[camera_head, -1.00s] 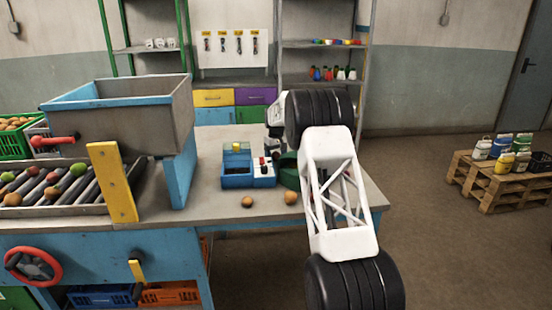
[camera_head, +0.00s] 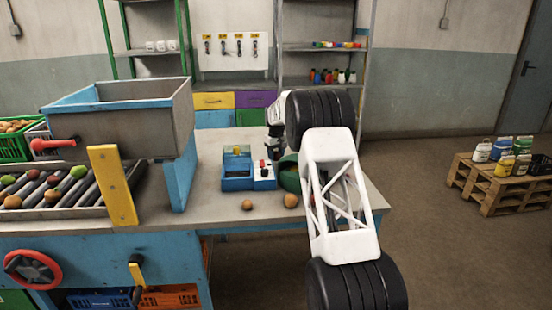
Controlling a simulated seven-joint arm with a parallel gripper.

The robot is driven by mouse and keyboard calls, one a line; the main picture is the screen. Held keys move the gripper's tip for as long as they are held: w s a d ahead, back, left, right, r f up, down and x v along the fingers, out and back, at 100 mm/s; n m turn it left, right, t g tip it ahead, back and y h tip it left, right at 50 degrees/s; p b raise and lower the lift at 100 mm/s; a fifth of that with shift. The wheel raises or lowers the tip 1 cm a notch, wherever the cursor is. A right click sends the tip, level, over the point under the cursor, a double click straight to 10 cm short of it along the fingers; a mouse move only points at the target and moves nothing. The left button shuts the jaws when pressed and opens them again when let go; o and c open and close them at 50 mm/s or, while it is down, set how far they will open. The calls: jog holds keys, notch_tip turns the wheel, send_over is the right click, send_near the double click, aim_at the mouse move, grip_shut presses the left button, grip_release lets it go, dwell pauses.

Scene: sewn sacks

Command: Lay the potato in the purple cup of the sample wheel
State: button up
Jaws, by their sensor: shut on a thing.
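My gripper (camera_head: 275,157) points down over the bench, just right of a blue box, partly hidden by my own arm. Its jaws are small and dark here. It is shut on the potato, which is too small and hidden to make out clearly. A green rounded thing (camera_head: 289,181) stands just below and right of the gripper, partly behind my arm. I cannot tell whether it belongs to the sample wheel. No purple cup can be made out; my arm covers that part of the bench.
Two loose brown round items, one on the left (camera_head: 247,205) and one on the right (camera_head: 291,201), lie near the bench's front edge. The blue box (camera_head: 237,183) with a red-buttoned panel stands behind them. A grey hopper (camera_head: 125,125) and roller conveyor (camera_head: 55,188) fill the left.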

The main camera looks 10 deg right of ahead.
aim_at(277, 156)
notch_tip(277, 156, up, 8)
jog(key=shift+r, duration=0.1)
dwell(0.4)
jog(key=shift+s, duration=0.15)
dwell(0.5)
jog(key=shift+s+d+r+m, duration=0.1)
jog(key=shift+s+m, duration=0.05)
jog(key=shift+s, duration=0.25)
jog(key=shift+s+d+r+m, duration=0.1)
jog(key=shift+s+m, duration=0.05)
jog(key=shift+s, duration=0.25)
jog(key=s+d+r+m+h, duration=0.1)
jog(key=s+d+m+h, duration=0.2)
jog(key=s, duration=1.1)
jog(key=shift+r+m+g, duration=0.15)
jog(key=shift+m+g, duration=0.25)
jog(key=shift+m, duration=0.2)
jog(key=shift+d, duration=0.1)
jog(key=shift+f, duration=3.15)
jog(key=shift+f, duration=1.85)
